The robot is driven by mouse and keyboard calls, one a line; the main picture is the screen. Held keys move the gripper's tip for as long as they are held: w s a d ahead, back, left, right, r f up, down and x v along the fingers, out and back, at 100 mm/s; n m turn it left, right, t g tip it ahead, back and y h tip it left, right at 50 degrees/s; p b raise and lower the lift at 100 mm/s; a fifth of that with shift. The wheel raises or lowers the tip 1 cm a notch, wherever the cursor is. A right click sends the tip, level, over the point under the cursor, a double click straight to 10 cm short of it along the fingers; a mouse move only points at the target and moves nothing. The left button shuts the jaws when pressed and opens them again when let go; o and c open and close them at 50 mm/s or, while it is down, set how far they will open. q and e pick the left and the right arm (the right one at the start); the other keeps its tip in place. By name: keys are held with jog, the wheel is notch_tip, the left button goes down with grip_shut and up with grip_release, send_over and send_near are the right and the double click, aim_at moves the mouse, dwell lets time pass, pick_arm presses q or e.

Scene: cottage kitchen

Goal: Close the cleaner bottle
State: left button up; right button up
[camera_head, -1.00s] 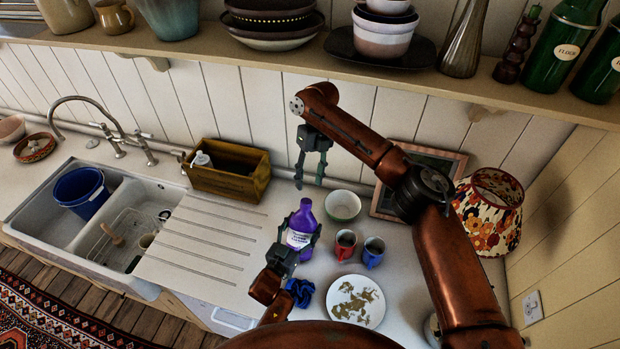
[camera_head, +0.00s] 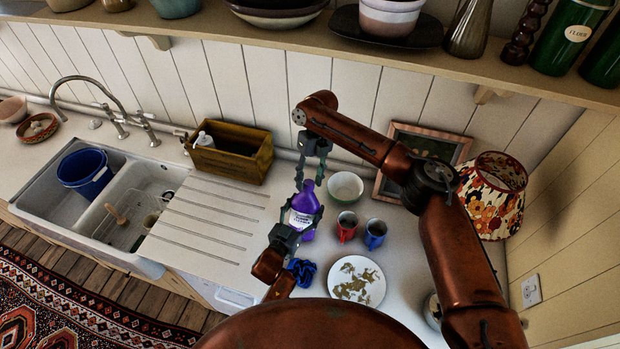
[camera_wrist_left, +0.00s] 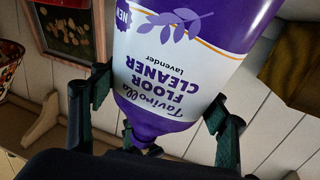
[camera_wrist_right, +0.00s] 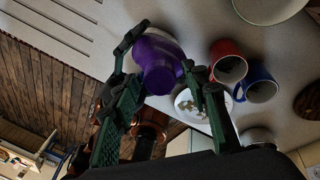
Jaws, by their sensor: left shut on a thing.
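The purple floor cleaner bottle (camera_head: 303,213) with a white label stands upright on the counter. Its label fills much of the left wrist view (camera_wrist_left: 165,65). My left gripper (camera_head: 304,217) is shut around the bottle's body from the front. Its fingers flank the bottle in the left wrist view. My right gripper (camera_head: 310,184) is above, pointing down, its fingers apart on either side of the bottle's top. In the right wrist view the purple top (camera_wrist_right: 158,62) lies between its open fingers. I cannot tell whether the cap is open or shut.
A red mug (camera_head: 347,226), a blue mug (camera_head: 375,234) and a bowl (camera_head: 345,187) stand close right of the bottle. A soiled white plate (camera_head: 372,292) and a blue cloth (camera_head: 301,270) lie in front. A wooden box (camera_head: 232,153) is behind left; the drainboard (camera_head: 205,222) is clear.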

grip_shut()
jog(key=m, duration=0.6)
jog(key=shift+m, duration=0.4)
jog(key=m, duration=1)
jog(key=shift+f, duration=0.1)
jog(key=m, duration=0.3)
jog(key=shift+m, duration=0.4)
jog(key=m, duration=1.4)
jog(key=shift+m, duration=0.3)
jog(key=m, duration=1.9)
jog(key=shift+o, duration=0.4)
grip_release()
